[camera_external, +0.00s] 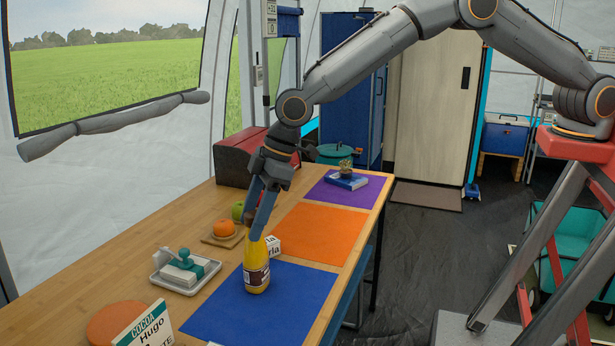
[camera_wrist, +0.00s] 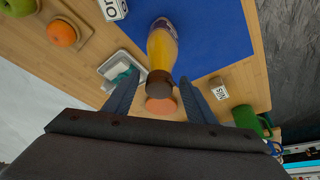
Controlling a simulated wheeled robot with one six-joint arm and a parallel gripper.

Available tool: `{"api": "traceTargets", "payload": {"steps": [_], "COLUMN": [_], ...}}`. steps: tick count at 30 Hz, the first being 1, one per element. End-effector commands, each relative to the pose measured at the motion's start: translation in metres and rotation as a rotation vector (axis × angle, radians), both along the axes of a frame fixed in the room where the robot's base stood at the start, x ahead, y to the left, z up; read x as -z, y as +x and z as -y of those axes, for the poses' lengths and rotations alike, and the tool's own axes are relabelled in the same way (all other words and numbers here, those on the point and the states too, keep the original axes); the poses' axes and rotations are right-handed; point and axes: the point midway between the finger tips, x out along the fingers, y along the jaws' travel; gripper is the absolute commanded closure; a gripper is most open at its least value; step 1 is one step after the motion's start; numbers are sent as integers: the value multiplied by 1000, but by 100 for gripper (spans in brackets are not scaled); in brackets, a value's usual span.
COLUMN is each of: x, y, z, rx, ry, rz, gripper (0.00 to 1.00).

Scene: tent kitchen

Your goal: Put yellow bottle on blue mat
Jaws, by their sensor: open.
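The yellow bottle (camera_external: 257,276) has a dark label and a brown cap. It looks roughly upright on the blue mat (camera_external: 285,315), near the mat's back left part. In the wrist view the bottle (camera_wrist: 162,45) also appears over the blue mat (camera_wrist: 215,35), near its left edge. My gripper (camera_external: 258,232) is at the bottle's top, pointing down. In the wrist view my gripper (camera_wrist: 158,82) is open, with one finger on each side of the cap and visible gaps. The cap is partly hidden by a finger in the external view.
An orange mat (camera_external: 312,232) and a purple mat (camera_external: 325,192) lie further back. A white dish (camera_external: 182,280) with a teal-handled item, an orange (camera_external: 223,228), a white box (camera_external: 272,246) and a cocoa sign (camera_external: 145,325) stand around. A green mug (camera_wrist: 246,117) shows in the wrist view.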

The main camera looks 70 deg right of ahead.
Motion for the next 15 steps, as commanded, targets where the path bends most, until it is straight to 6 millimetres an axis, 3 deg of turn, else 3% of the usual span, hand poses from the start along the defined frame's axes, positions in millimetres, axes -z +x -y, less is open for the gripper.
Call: {"api": "traceTargets", "payload": {"steps": [15], "x": [-74], "y": [-21], "z": [21], "rx": [1], "ry": [2], "rz": [3], "gripper": [49]}}
